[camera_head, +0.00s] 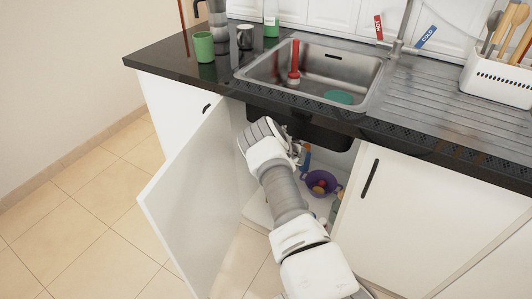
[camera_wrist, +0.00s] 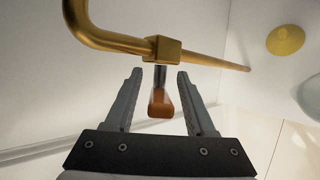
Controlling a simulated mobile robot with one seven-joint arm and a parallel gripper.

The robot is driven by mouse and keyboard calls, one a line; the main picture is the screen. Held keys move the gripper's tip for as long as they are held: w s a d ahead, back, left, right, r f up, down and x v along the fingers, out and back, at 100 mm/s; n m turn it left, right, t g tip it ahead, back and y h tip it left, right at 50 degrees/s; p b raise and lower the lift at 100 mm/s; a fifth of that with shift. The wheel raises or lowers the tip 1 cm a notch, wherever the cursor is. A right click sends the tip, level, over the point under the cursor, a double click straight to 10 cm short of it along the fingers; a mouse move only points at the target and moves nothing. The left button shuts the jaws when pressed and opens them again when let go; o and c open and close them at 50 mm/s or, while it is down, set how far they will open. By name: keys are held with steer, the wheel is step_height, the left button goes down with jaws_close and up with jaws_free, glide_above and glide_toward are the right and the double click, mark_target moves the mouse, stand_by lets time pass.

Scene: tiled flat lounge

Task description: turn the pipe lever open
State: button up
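In the wrist view a brass pipe (camera_wrist: 215,61) bends down from the upper left and runs across to the right. A square brass valve body (camera_wrist: 163,49) sits on it. The pipe lever (camera_wrist: 160,106), a grey stem with an orange-brown handle, points from the valve toward my gripper. My gripper (camera_wrist: 159,76) is open, with one finger on each side of the lever and a visible gap on both sides. In the head view my gripper (camera_head: 295,152) reaches into the open cabinet under the sink; my arm hides most of it, and the lever cannot be made out there.
The open cabinet door (camera_head: 195,195) stands left of my arm. A purple bowl (camera_head: 321,184) with small items sits on the cabinet floor to the right. The sink (camera_head: 315,75) and dark counter (camera_head: 165,62) are above. A closed door (camera_head: 415,205) is at right.

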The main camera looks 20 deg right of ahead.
steer(key=p+v, duration=0.2)
steer(key=v, duration=0.5)
steer(key=shift+s+r+p, duration=0.2)
steer(key=shift+p, duration=0.2)
